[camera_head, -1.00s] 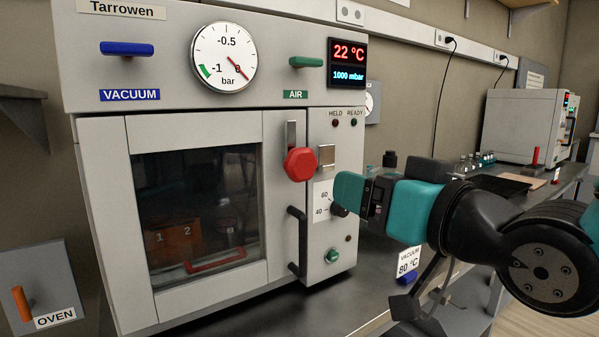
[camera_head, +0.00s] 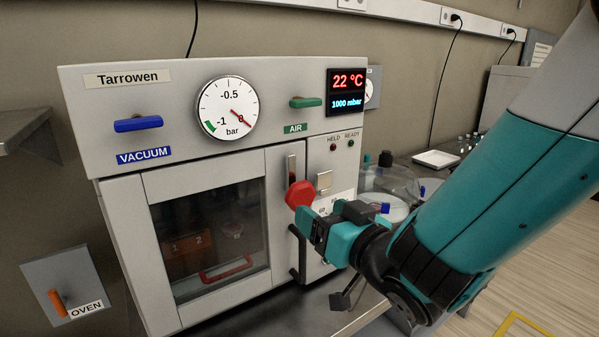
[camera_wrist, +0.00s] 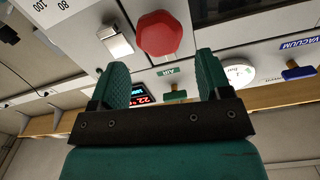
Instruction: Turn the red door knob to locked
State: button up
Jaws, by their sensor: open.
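The red door knob (camera_head: 299,194) is a faceted knob on the oven front, at the upper right of the door, below a grey vertical slot or bar. It also shows large and near in the wrist view (camera_wrist: 159,34), ahead of and between the finger lines. My gripper (camera_head: 303,217) is just below and right of the knob in the head view. In the wrist view its two teal fingers (camera_wrist: 161,75) stand apart with nothing between them. The knob lies beyond the fingertips, and I cannot tell whether they touch it. The closed door (camera_head: 278,222) has a dark window.
A square metal plate (camera_head: 324,180) sits right of the knob. A black door handle (camera_head: 297,252) is below it. The blue vacuum lever (camera_head: 138,124) and green air lever (camera_head: 306,102) are above. Glassware (camera_head: 390,207) stands on the bench to the right.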

aim_at(304, 196)
jog(key=p+x, duration=0.5)
jog(key=x, duration=0.1)
jog(key=shift+w+r+p, duration=0.25)
jog(key=shift+r+p, duration=0.05)
jog(key=shift+p, duration=0.1)
jog(key=shift+w+a+f+p, duration=0.3)
jog(key=shift+w+a+p, duration=0.15)
jog(key=shift+w+p, duration=0.2)
jog(key=c, duration=1)
